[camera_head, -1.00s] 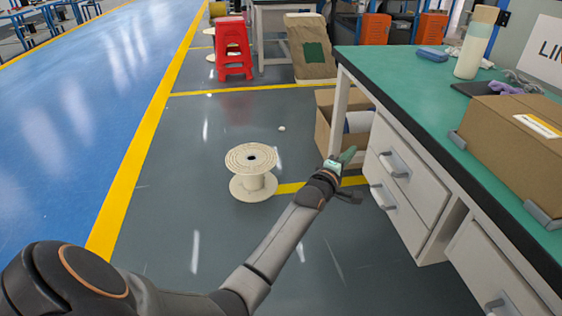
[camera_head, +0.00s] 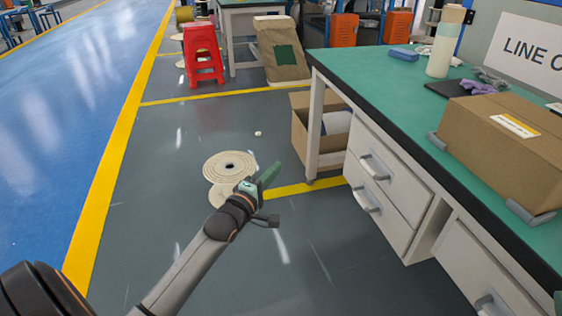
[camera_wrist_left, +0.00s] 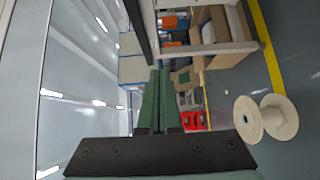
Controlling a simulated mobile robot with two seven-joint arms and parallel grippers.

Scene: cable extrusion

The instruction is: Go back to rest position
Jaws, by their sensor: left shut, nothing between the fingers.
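My left gripper (camera_head: 268,176) shows near the middle of the head view, at the end of my arm from the lower left. Its green fingers are closed together with nothing between them. It appears in front of the cable spool (camera_head: 229,162) and hides part of it. In the left wrist view the green fingers (camera_wrist_left: 160,98) point away, pressed together and empty. The pale spool (camera_wrist_left: 247,121) stands off to the right there, apart from the fingers. My right gripper is not in view.
A green-topped workbench (camera_head: 400,105) with white drawers fills the right side; a cardboard box (camera_head: 510,145) sits on it. Another open box (camera_head: 300,138) stands on the floor by the bench. A red stool (camera_head: 203,55) is farther back. Floor left of the spool is clear.

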